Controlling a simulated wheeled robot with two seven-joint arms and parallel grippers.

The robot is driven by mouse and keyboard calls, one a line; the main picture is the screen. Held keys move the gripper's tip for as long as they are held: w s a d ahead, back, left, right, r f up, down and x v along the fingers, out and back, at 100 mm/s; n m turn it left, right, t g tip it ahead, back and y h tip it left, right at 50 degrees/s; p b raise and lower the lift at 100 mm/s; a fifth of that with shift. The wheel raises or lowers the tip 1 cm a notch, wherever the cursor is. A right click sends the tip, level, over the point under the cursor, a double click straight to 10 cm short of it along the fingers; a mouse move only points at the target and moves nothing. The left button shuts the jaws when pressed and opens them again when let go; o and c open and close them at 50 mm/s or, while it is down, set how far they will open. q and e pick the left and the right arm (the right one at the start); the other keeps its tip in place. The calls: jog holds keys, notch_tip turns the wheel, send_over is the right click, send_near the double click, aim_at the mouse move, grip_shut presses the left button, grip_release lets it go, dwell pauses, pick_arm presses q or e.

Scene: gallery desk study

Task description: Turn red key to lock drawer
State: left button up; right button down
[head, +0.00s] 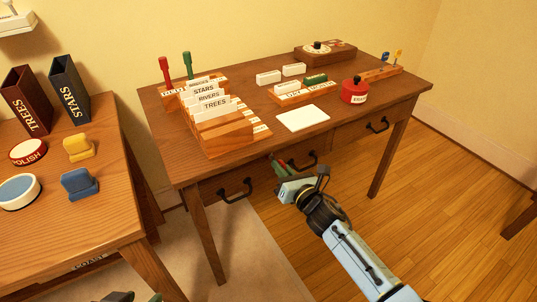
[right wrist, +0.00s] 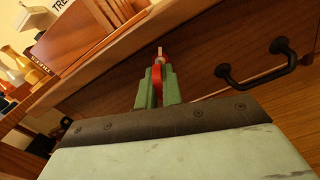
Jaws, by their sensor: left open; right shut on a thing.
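My right gripper (head: 281,164) is at the front of the desk, between two black drawer handles. In the right wrist view its green fingers (right wrist: 158,88) are shut on a red key (right wrist: 157,74). The key's pale tip (right wrist: 159,54) points at the wooden drawer front (right wrist: 205,65). I cannot tell whether the tip is in a lock. A black handle (right wrist: 262,66) is to the right of the key; it also shows in the head view (head: 304,161).
The desk top (head: 245,85) holds a card-file box (head: 225,135), a white card (head: 303,118), a red round pot (head: 354,91) and a rack with red and green upright handles (head: 188,65). A side table (head: 100,215) stands at the left.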

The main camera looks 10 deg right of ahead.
jog(key=shift+r+n, duration=0.15)
jog(key=shift+n, duration=0.15)
